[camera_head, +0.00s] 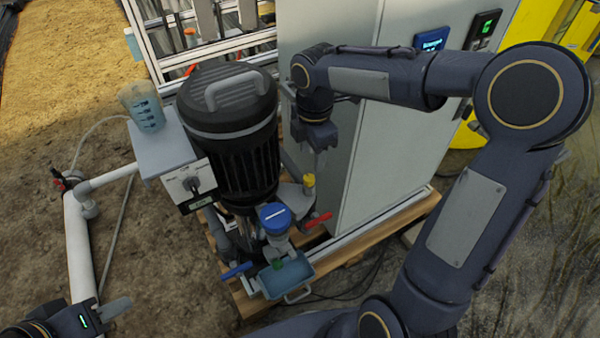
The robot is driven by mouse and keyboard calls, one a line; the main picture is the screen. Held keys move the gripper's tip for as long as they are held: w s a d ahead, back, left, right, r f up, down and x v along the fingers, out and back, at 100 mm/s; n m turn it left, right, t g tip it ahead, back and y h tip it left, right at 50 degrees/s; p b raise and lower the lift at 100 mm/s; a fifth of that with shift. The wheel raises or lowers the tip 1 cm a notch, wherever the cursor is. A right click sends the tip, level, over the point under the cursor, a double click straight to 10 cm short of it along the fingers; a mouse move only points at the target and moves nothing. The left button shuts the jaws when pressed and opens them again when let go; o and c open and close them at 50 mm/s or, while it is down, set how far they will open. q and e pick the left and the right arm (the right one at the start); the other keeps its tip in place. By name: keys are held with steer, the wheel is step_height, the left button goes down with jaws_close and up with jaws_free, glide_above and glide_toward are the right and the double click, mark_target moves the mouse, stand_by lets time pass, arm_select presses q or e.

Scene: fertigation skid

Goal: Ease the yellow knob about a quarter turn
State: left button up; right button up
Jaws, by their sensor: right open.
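The small yellow knob (309,180) sits on a grey fitting beside the large black motor, at the foot of the grey cabinet. My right gripper (319,163) points down just above the knob, its jaws open. The fingers are small and pale against the cabinet, so I cannot tell whether they touch the knob. My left gripper (116,309) is at the lower left, well away from the knob. Its jaws are partly cut off and their opening is unclear.
A red lever (318,219), a blue round cap (275,217) and a blue lever (237,270) crowd below the knob. The black motor (232,130) stands close on the left, the cabinet (378,150) close on the right. A blue tray (287,283) lies below.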

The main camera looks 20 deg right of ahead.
mark_target(309, 177)
steer(key=shift+w+f, duration=0.4)
steer(key=shift+f, duration=0.15)
steer(key=shift+f+n, duration=0.3)
steer(key=shift+f, duration=0.05)
step_height(309, 177, down, 7)
steer(key=b, duration=0.3)
steer(key=shift+r, duration=0.2)
steer(key=shift+c, duration=0.5)
